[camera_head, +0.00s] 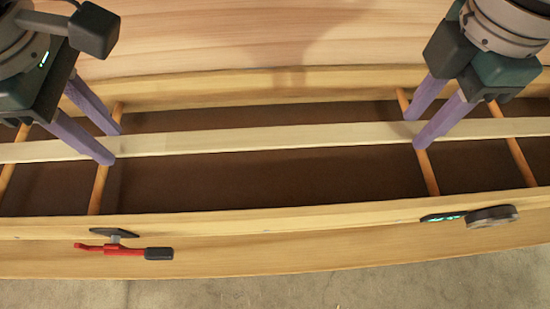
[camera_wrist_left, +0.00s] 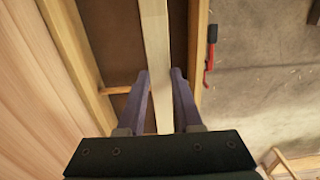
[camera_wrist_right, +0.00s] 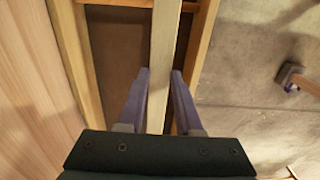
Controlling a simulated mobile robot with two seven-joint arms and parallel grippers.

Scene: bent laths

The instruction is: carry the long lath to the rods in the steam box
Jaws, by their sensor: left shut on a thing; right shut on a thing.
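The long pale lath (camera_head: 265,140) runs lengthwise over the inside of the open wooden steam box (camera_head: 280,222), between its two long walls. Orange rods (camera_head: 101,178) cross the box beneath the lath; another rod (camera_head: 427,170) is near my right gripper. I cannot tell whether the lath touches the rods. My left gripper (camera_head: 112,147) is shut on the lath near the left rods. My right gripper (camera_head: 412,130) is shut on it near the right rods. The lath also runs between the fingers in the left wrist view (camera_wrist_left: 157,50) and right wrist view (camera_wrist_right: 164,50). Its ends are out of view.
A red clamp lever with a black grip (camera_head: 125,250) sits on the front of the box at left. A round grey fitting (camera_head: 491,216) is at front right. A wooden surface (camera_head: 230,35) lies behind the box, and bare grey floor (camera_head: 300,290) in front.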

